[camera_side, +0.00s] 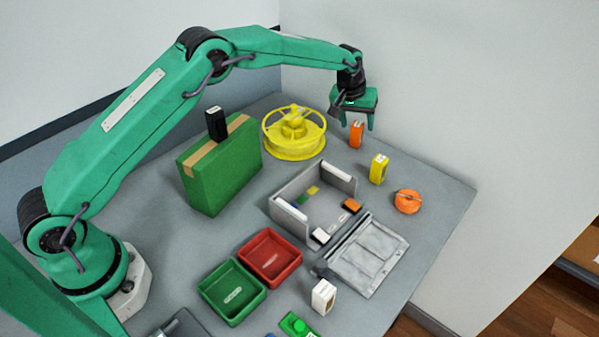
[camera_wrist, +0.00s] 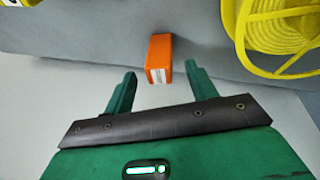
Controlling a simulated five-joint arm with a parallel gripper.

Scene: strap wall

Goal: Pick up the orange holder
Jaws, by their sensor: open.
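The orange holder (camera_side: 357,134) is a small upright block near the back of the table, close to the wall. In the wrist view the orange holder (camera_wrist: 160,58) shows an orange top and a white striped face, just ahead of the fingertips and between their lines. My gripper (camera_side: 357,122) is right above and beside it in the side view. In the wrist view my gripper (camera_wrist: 160,77) has its two green fingers apart, with nothing held. I cannot tell whether a finger touches the holder.
A yellow spool (camera_side: 294,133) stands left of the holder, and a yellow holder (camera_side: 378,169) stands to its right and nearer. A round orange item (camera_side: 407,201) lies farther right. A green box (camera_side: 217,172) with a black holder (camera_side: 215,123) on top stands left. A wall rises close behind.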

